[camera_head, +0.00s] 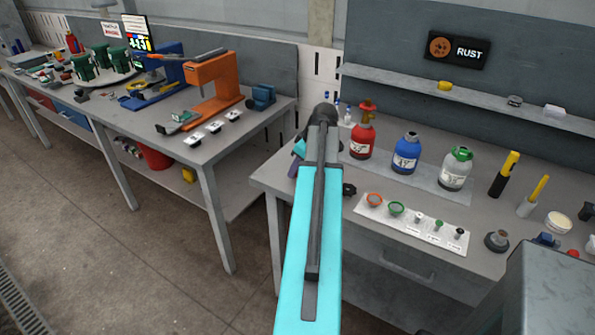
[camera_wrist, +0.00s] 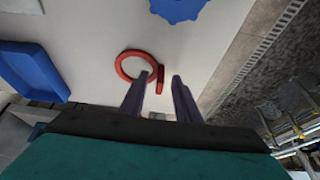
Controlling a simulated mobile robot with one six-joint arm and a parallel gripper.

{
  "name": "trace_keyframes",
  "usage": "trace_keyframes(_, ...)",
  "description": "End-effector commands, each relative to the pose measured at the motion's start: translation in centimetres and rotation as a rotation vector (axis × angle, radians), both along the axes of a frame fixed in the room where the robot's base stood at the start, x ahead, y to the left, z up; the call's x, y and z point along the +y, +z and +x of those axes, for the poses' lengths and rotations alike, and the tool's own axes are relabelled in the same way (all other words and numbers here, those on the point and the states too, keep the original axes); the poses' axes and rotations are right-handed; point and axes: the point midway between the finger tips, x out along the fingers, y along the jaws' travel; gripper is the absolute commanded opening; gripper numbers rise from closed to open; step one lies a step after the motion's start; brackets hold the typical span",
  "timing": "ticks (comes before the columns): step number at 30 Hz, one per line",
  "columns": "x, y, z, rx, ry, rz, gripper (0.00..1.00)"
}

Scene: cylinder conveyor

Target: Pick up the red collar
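The red collar (camera_wrist: 122,65) is a thin red ring in the wrist view, lying on a pale surface. My gripper (camera_wrist: 160,76) is close to it, with its two dark purple fingers apart. The left fingertip overlaps the right part of the ring. A short red upright piece, seemingly part of the collar, shows between the fingers and touches neither clearly. Whether the left finger is inside the ring or above it I cannot tell. In the head view I cannot make out the collar, and my cyan arm hides much of that area.
In the wrist view, a blue tray (camera_wrist: 28,66) lies at the left and a blue lobed part (camera_wrist: 178,8) at the top. The surface ends at the right, above the floor. In the head view, red (camera_head: 362,142), blue (camera_head: 405,155) and white (camera_head: 455,172) bottles stand on the right bench.

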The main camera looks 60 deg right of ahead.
Motion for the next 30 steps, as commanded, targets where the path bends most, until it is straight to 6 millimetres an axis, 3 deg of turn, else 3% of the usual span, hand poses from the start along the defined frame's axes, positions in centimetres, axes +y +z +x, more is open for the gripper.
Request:
trace_keyframes(7,-0.01,0.02,-0.02,0.000,0.000,0.000,0.30)
trace_keyframes(12,-0.01,0.02,-0.03,0.000,0.000,0.000,0.01)
trace_keyframes(13,-0.01,0.02,-0.03,0.000,0.000,0.000,0.00)
trace_keyframes(30,-0.07,0.74,-0.03,0.000,0.000,-0.001,0.00)
